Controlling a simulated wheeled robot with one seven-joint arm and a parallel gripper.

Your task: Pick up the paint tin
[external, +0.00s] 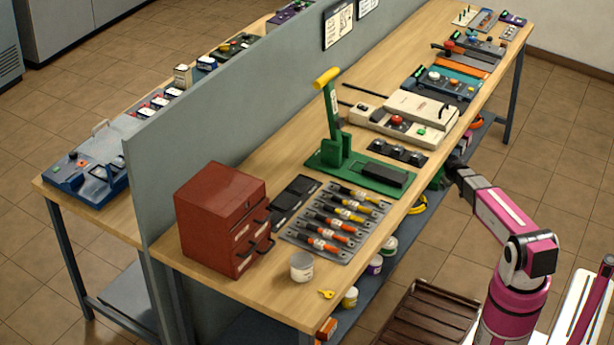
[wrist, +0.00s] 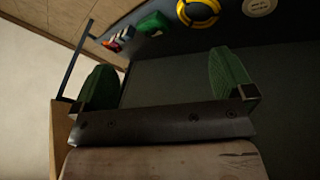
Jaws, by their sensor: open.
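Several tins that could be the paint tin show in the external view. A small white-grey tin (external: 302,267) stands upright on the near end of the bench. Others stand on the shelf below: a yellowish one (external: 350,297), a purple-banded one (external: 374,265) and a green-banded one (external: 390,247). My gripper (external: 446,174) is at the bench's right edge, around shelf height, beyond these tins. In the wrist view my gripper (wrist: 165,84) is open, its green fingers wide apart with nothing between them. A round white lid (wrist: 258,6), perhaps a tin's, shows at the top.
A yellow ring (wrist: 198,12) and a green object (wrist: 155,24) lie on the dark shelf. The bench top (external: 270,292) above holds a red cabinet (external: 215,215), a screwdriver rack (external: 335,222) and a green lever press (external: 350,165). A brown slatted crate (external: 430,318) stands nearby.

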